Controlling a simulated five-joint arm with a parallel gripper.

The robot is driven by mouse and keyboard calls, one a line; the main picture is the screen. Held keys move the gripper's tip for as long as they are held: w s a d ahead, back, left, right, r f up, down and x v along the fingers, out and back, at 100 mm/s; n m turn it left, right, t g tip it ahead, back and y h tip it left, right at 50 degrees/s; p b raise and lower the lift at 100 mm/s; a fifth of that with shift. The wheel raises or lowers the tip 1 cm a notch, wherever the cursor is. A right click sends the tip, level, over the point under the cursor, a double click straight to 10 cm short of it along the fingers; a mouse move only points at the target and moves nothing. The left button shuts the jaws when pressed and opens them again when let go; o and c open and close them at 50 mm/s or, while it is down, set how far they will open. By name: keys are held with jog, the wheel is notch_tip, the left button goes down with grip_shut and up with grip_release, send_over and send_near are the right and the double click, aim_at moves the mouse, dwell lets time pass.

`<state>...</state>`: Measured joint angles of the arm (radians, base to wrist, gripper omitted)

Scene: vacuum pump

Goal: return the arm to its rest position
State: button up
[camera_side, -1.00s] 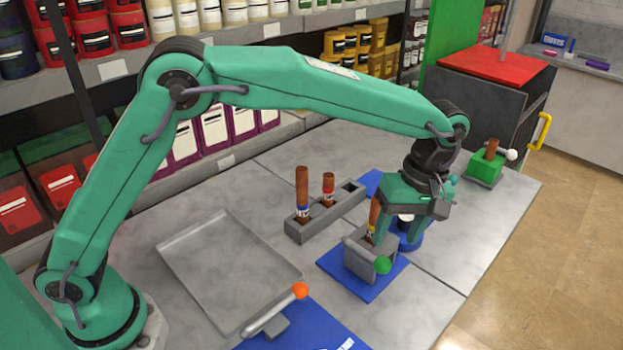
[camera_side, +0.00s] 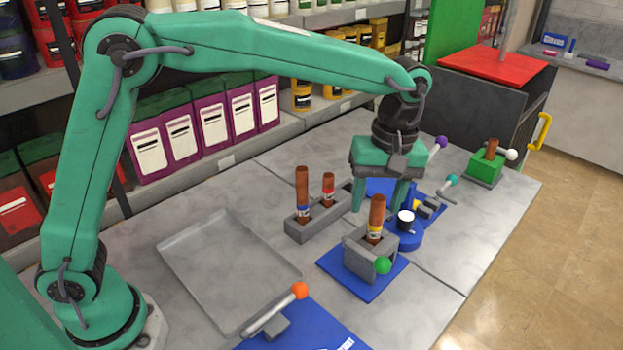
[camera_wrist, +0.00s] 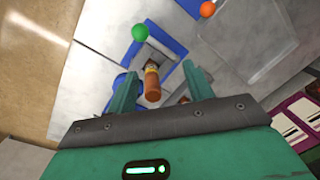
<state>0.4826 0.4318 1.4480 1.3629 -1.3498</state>
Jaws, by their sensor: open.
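The cylinder stands upright in a grey block (camera_side: 360,257) with a green ball knob, on a blue plate (camera_side: 333,264). In the wrist view the open fingers (camera_wrist: 162,90) appear either side of the cylinder (camera_wrist: 152,84), which looks apart from them. My arm is raised and stretched out over the table.
A grey rack (camera_side: 296,231) holds two brown cylinders. A grey tray (camera_side: 205,270) lies empty. An orange-knobbed lever (camera_side: 270,315), a blue round part (camera_side: 408,238), a green block (camera_side: 487,170) and a dark red-topped box (camera_side: 480,100) stand around. Shelves line the back.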

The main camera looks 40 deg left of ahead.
jog(key=s+a+r+m+t+h, duration=0.1)
jog(key=s+a+r+m+t, duration=0.2)
jog(key=a, duration=0.4)
jog(key=s+a+r+m, duration=0.2)
jog(key=s+a+r, duration=0.25)
jog(key=a, duration=0.25)
jog(key=s+a+f+m+t, duration=0.1)
jog(key=s+a+f+m, duration=0.1)
jog(key=s+a, duration=0.2)
jog(key=s+a+f+m+t, duration=0.1)
jog(key=s+a+m+t, duration=0.1)
jog(key=s, duration=0.6)
jog(key=shift+s+a+f+m+t, duration=0.35)
jog(key=shift+a+m, duration=0.15)
jog(key=shift+a, duration=0.65)
